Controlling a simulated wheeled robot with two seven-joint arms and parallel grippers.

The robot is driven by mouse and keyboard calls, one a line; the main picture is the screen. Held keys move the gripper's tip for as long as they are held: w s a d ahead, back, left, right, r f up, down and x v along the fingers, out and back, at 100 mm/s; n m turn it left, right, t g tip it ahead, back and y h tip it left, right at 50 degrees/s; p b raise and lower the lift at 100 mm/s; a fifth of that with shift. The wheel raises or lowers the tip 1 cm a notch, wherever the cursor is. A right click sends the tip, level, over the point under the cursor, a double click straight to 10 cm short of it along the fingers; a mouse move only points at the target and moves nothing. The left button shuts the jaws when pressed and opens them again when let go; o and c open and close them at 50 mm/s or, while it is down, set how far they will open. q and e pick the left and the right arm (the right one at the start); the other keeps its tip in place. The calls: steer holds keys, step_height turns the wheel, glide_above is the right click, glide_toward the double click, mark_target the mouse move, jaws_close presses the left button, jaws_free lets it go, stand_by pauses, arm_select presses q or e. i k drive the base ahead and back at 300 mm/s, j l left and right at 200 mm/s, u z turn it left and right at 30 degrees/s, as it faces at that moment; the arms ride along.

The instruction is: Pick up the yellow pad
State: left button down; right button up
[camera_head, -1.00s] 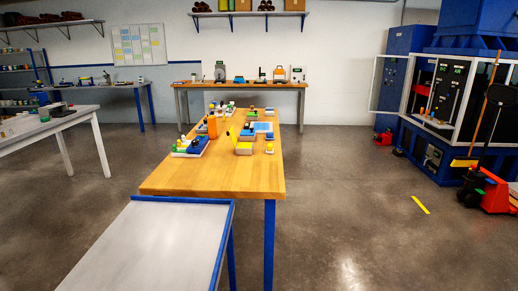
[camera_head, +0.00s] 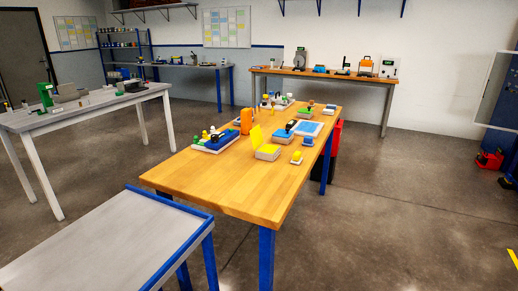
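A pad with a yellow top (camera_head: 267,152) and pale sides sits on the wooden table, right of the middle of the picture. A yellow lid-like panel (camera_head: 255,136) stands raised at its left back edge. It is too small to tell whether the two are joined. A small block with a yellow knob (camera_head: 297,157) stands just right of the pad, and a blue-topped pad (camera_head: 283,136) is behind it. Neither of my grippers is in view.
The wooden table (camera_head: 215,185) has clear room at its near end. A grey blue-rimmed bench (camera_head: 100,245) stands in front at the left. A tray of coloured knobs (camera_head: 215,142) and an orange block (camera_head: 246,120) are left of the pad. Open floor (camera_head: 400,200) lies right.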

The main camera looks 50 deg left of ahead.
mark_target(297, 160)
steer(key=i+l+u, duration=0.15)
steer(key=i+u, duration=0.25)
steer(key=i, duration=1.15)
steer(key=i+u, duration=0.45)
steer(key=i+l+u, duration=0.15)
steer(key=u, duration=0.35)
steer(key=i+l+u, duration=0.3)
steer(key=u, duration=0.15)
steer(key=i, duration=0.1)
